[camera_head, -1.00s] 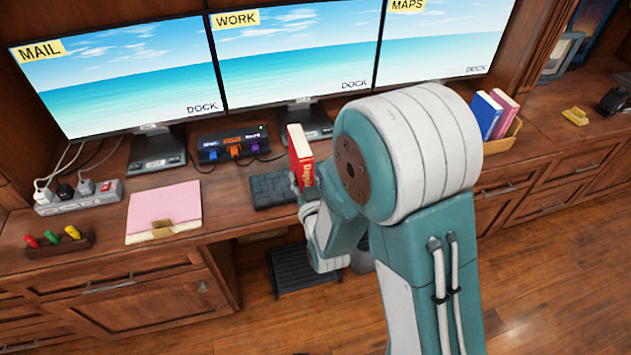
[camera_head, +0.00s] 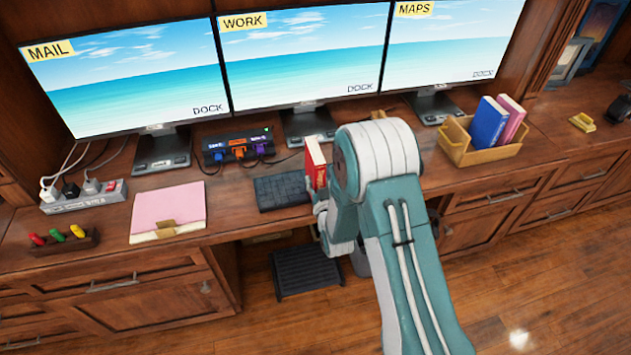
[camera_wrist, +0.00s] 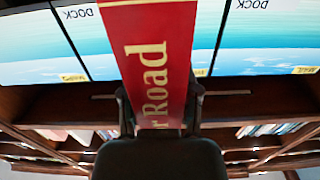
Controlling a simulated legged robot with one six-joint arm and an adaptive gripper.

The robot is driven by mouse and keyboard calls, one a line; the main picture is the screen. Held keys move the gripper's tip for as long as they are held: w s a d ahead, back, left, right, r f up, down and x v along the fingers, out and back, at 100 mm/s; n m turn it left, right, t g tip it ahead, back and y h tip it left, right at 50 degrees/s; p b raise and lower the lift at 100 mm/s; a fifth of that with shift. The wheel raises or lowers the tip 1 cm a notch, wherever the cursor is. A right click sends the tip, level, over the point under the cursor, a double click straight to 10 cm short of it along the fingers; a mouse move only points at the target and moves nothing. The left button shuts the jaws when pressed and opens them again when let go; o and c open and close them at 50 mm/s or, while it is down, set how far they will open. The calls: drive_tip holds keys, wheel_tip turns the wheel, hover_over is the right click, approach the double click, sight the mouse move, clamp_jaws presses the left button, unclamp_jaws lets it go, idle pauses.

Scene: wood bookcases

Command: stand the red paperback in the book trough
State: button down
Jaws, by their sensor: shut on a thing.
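The red paperback (camera_head: 316,163) is upright in my gripper (camera_head: 320,190), above the front of the desk by the keyboard. In the wrist view the red paperback (camera_wrist: 150,60) shows its red cover with gold lettering reading "Road", and my gripper (camera_wrist: 160,112) has a dark finger on each side of it. The book trough (camera_head: 482,152) is a light wooden tray on the desk to the right of my arm. It holds a blue book (camera_head: 488,122) and a pink book (camera_head: 513,117) at its right part. Its left part looks empty.
Three monitors (camera_head: 305,60) line the back of the desk. A dark keyboard (camera_head: 282,191) lies left of the paperback, and a pink folder (camera_head: 167,210) lies further left. A hub with coloured plugs (camera_head: 238,147) sits behind. A yellow object (camera_head: 582,122) lies right of the trough.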

drive_tip(key=shift+d, duration=0.3)
drive_tip(key=shift+a+f, duration=0.1)
drive_tip(key=shift+c, duration=1.6)
unclamp_jaws()
drive_tip(key=shift+a, duration=0.3)
drive_tip(key=shift+d, duration=0.2)
drive_tip(key=shift+s+d, duration=0.15)
drive_tip(key=shift+s, duration=0.2)
drive_tip(key=v, duration=1.1)
drive_tip(key=shift+s, duration=0.15)
